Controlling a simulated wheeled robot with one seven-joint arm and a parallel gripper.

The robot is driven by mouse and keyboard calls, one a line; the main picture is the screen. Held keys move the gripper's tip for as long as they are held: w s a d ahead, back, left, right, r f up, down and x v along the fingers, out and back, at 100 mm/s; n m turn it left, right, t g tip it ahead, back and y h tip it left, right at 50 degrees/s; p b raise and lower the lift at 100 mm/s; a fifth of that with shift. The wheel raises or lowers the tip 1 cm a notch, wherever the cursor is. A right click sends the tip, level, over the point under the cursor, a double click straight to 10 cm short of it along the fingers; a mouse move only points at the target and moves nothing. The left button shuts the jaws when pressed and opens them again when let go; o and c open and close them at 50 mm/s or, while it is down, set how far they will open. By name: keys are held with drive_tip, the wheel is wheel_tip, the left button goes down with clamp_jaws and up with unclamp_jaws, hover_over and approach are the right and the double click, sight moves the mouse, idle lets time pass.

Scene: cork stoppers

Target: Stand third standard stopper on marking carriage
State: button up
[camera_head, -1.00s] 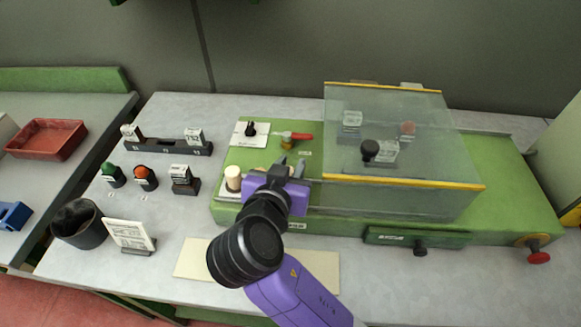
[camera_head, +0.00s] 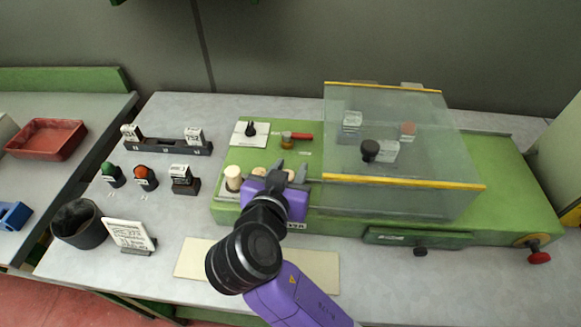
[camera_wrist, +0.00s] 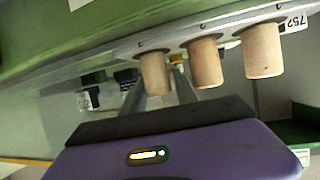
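Three pale cork stoppers stand in a row on the green machine's front-left strip. In the head view, the left stopper (camera_head: 233,178) is plain, and a second (camera_head: 259,171) shows only its top behind my gripper. In the wrist view, which looks upside down, the stoppers (camera_wrist: 155,74), (camera_wrist: 205,62) and (camera_wrist: 262,50) seem to hang from the numbered strip (camera_wrist: 170,42). My gripper (camera_head: 290,168) is open at the row's right end. Its fingers (camera_wrist: 160,92) lie apart, on either side of the end stopper; whether they touch it cannot be told.
A glass cover (camera_head: 400,130) with yellow edges stands just right of my gripper. A red-handled lever (camera_head: 300,136) lies behind it. Hand stamps (camera_head: 146,177), a black cup (camera_head: 78,223) and a small sign (camera_head: 130,235) stand left. A cream mat (camera_head: 195,258) lies in front.

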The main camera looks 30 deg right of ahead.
drive_tip(key=v, duration=1.1)
drive_tip(key=shift+b, duration=0.35)
drive_tip(key=w+a+r+n+t+y, duration=0.3)
drive_tip(key=w+a+n+t+y, duration=0.1)
drive_tip(key=w+a+n+t, duration=0.15)
drive_tip(key=s+a+f+n+y, duration=0.2)
drive_tip(key=a+f+n+y, duration=0.2)
drive_tip(key=n+y, duration=0.25)
drive_tip(key=s+d+f+m, duration=0.1)
drive_tip(key=s+d+f, duration=0.1)
drive_tip(key=s+d, duration=0.3)
drive_tip(key=s+d+f+m+h, duration=0.1)
drive_tip(key=s+d+f, duration=0.2)
drive_tip(key=s, duration=1.1)
drive_tip(key=s+d+f+m, duration=0.1)
drive_tip(key=s+d+f, duration=0.2)
drive_tip(key=s+d, duration=0.6)
drive_tip(key=shift+s+g, duration=0.35)
drive_tip(key=shift+s, duration=0.05)
